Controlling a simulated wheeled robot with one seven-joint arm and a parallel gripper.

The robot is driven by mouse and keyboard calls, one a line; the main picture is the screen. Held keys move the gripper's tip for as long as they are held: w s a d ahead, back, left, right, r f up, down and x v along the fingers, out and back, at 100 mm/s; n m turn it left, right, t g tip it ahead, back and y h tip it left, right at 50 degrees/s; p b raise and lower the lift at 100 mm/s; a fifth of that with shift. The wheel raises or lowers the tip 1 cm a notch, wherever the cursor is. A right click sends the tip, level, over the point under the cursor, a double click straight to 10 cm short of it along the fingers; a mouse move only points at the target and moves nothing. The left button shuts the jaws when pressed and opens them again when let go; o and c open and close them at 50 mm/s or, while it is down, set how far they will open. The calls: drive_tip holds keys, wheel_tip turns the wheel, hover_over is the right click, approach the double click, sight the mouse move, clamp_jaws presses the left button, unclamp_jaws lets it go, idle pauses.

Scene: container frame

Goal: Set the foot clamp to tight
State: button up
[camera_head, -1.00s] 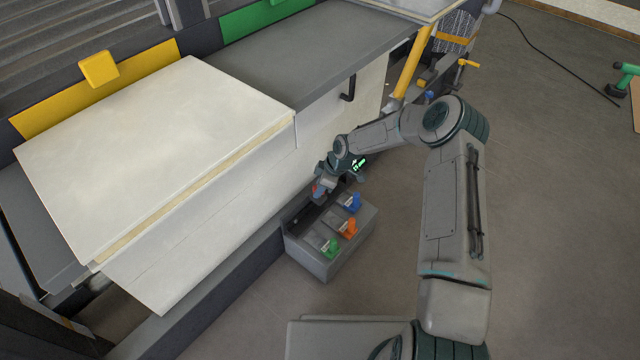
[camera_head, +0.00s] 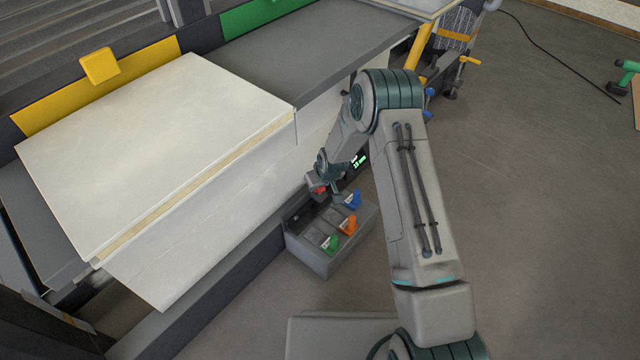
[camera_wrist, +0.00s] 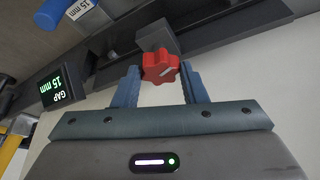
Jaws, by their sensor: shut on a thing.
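A red lobed knob (camera_wrist: 160,67) with a pale mark on its face sits between the blue-grey fingers of my gripper (camera_wrist: 161,80) in the wrist view. The fingers are shut on the knob. In the head view, my gripper (camera_head: 322,183) is low in front of the white panel, with the red knob (camera_head: 319,190) partly hidden beside it. A dark display (camera_wrist: 62,85) with green text reads "GAP 15 mm" in the wrist view. The display (camera_head: 360,161) also shows in the head view, too small to read surely. I cannot make out the clamp's foot.
A grey tray (camera_head: 318,262) below my gripper holds a blue piece (camera_head: 353,199), an orange piece (camera_head: 348,223) and a green piece (camera_head: 332,243). A white board (camera_head: 150,150) lies above at left. The floor at right is mostly clear.

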sight(321, 189)
drive_tip(key=shift+m+h, duration=0.3)
drive_tip(key=shift+m, duration=0.6)
drive_tip(key=o, duration=1)
drive_tip(key=shift+c, duration=0.2)
drive_tip(key=p+v, duration=0.1)
drive_tip(key=v, duration=0.2)
drive_tip(key=shift+a+r, duration=0.1)
drive_tip(key=shift+r, duration=0.05)
drive_tip(key=s+d+p, duration=0.3)
drive_tip(key=s+d, duration=0.1)
drive_tip(key=s, duration=0.7)
drive_tip(key=shift+s, duration=0.25)
